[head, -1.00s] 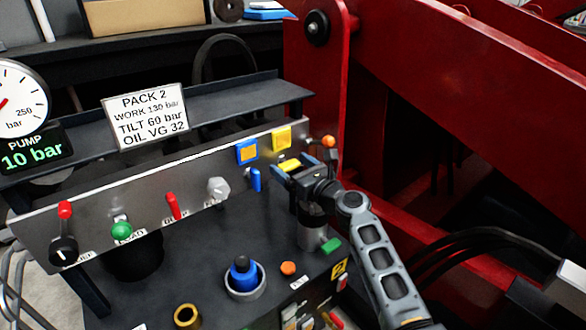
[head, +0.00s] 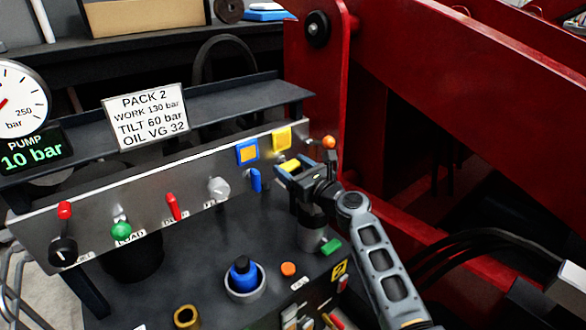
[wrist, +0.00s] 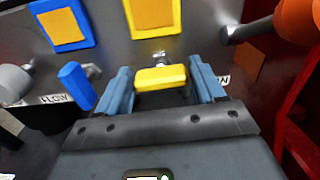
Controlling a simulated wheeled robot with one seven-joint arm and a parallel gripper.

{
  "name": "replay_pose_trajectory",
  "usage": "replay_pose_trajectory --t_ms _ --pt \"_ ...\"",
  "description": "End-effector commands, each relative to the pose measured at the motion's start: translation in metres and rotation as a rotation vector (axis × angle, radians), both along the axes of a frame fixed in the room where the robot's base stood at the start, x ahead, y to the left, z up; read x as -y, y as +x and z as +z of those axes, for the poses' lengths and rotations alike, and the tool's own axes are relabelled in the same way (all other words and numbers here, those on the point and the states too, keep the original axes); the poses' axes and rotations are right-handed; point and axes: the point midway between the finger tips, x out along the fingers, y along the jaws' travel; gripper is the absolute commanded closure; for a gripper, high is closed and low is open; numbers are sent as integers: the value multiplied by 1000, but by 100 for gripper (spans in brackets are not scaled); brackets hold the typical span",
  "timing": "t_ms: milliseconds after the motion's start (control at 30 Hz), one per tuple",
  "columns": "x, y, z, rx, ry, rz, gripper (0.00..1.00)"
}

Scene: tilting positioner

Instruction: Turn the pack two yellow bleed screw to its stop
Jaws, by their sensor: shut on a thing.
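The yellow bleed screw (head: 290,166) is on the sloped metal panel of pack two, below a yellow square plate (head: 282,138). Its flat yellow bar handle (wrist: 161,77) lies between the blue-grey fingers of my gripper (wrist: 163,86) in the wrist view. The bar is nearly level in that view, and a metal stem shows behind it. My gripper (head: 293,173) is shut on the bar in the head view, where it partly covers the screw. A stop for the screw cannot be made out.
A blue handle (wrist: 76,86) stands close left of my gripper, under a blue-framed plate (wrist: 62,24). An orange knob (wrist: 298,18) juts out at upper right. The red machine frame (head: 316,90) rises to the right. Switches and a grey knob (head: 218,189) line the panel to the left.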

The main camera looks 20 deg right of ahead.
Motion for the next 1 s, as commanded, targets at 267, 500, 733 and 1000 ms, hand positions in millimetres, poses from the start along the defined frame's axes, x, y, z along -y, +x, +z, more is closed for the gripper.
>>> replay_pose_trajectory --t_ms 267,500,733,1000 --pt "-2 -1 -2 56 -169 2 62" --pt "-2 -1 -3 125 -382 0 62" --pt "-3 -1 -4 193 -591 0 62" --pt "-5 -1 -6 272 -836 1 62"
